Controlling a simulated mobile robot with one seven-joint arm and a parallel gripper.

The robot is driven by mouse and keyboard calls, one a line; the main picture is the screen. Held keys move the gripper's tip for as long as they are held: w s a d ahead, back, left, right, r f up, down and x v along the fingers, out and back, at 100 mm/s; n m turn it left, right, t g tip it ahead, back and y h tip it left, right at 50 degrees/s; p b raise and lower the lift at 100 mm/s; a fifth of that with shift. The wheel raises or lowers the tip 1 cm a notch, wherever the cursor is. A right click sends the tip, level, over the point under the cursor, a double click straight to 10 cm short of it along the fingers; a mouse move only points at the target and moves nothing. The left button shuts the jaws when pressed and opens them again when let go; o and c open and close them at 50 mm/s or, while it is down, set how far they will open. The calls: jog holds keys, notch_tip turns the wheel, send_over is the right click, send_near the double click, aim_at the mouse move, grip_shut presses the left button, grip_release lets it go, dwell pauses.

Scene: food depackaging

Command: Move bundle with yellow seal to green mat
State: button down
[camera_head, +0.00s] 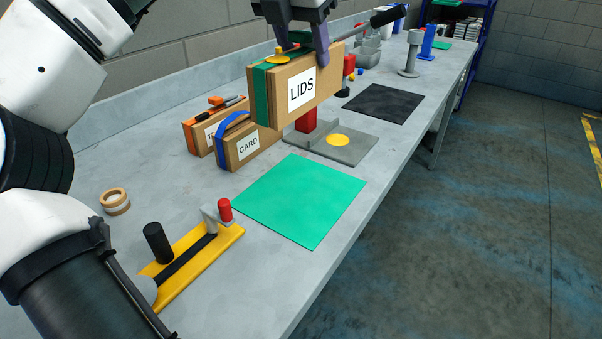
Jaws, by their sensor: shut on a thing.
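The bundle with the yellow seal (273,97) is a cardboard box marked LIDS, with a green band around it and a round yellow seal on top. My gripper (300,45) is shut on the upper part of this bundle and holds it upright in the air, above and behind the green mat. The green mat (300,200) lies flat and bare on the bench, lower in the picture than the bundle. The bundle hides part of the bench behind it.
A CARD bundle (246,148) with a blue band and another bundle with an orange seal (200,134) stand left of the mat. A grey fixture (357,152) with a yellow disc is behind it. A yellow-based tool (190,262) is in front. A black mat (383,103) lies farther back.

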notch_tip(320, 180, down, 19)
jog(key=shift+f+p, duration=0.15)
jog(key=shift+p, duration=0.6)
jog(key=shift+f, duration=0.1)
jog(key=shift+f+b, duration=0.15)
jog(key=shift+b, duration=0.15)
jog(key=c, duration=0.7)
grip_release()
jog(key=shift+o, duration=0.2)
jog(key=shift+r, duration=0.2)
jog(key=b+v, duration=0.1)
jog(key=v, duration=1.1)
jog(key=shift+r, duration=0.1)
